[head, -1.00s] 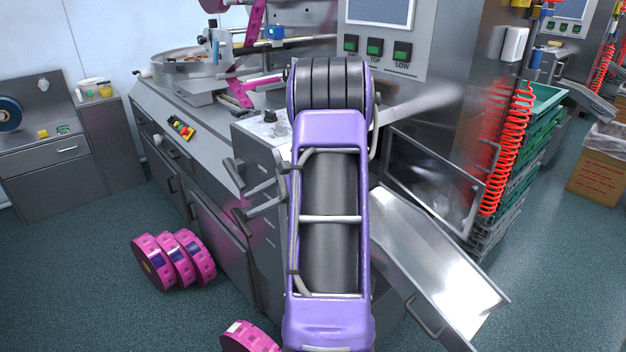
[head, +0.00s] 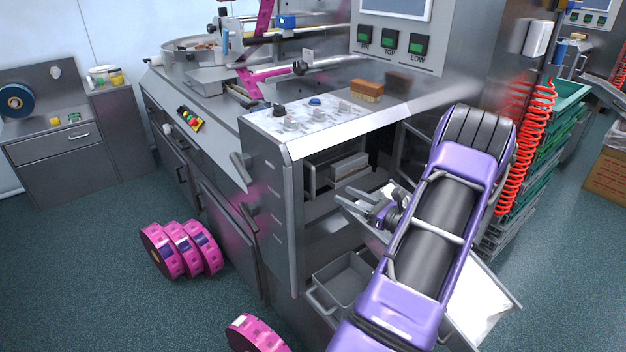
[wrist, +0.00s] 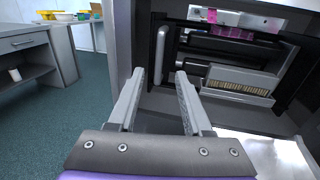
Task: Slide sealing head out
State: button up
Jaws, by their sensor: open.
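The sealing head (head: 350,167) sits inside the open bay of the steel machine, a pale block in the head view. In the wrist view it shows as a grey block with a brass-coloured ribbed strip (wrist: 240,83). A pale upright bar handle (wrist: 160,55) stands at the left of the bay; it also shows in the head view (head: 311,181). My gripper (head: 353,199) is open and empty in front of the bay. In the wrist view its fingers (wrist: 159,75) point at the bay, with the handle between and beyond the tips, apparently not touching.
A grey bin (head: 343,285) with a handle sits low below the bay. A sloping metal chute (head: 485,300) lies under my arm at the right. A brush (head: 367,91) lies on the machine top. Pink film rolls (head: 182,249) stand on the floor at left.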

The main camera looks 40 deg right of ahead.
aim_at(313, 180)
jog(key=w, duration=0.8)
jog(key=w+a, duration=0.1)
jog(key=w, duration=0.3)
jog(key=shift+w, duration=0.3)
grip_shut()
dwell(0.8)
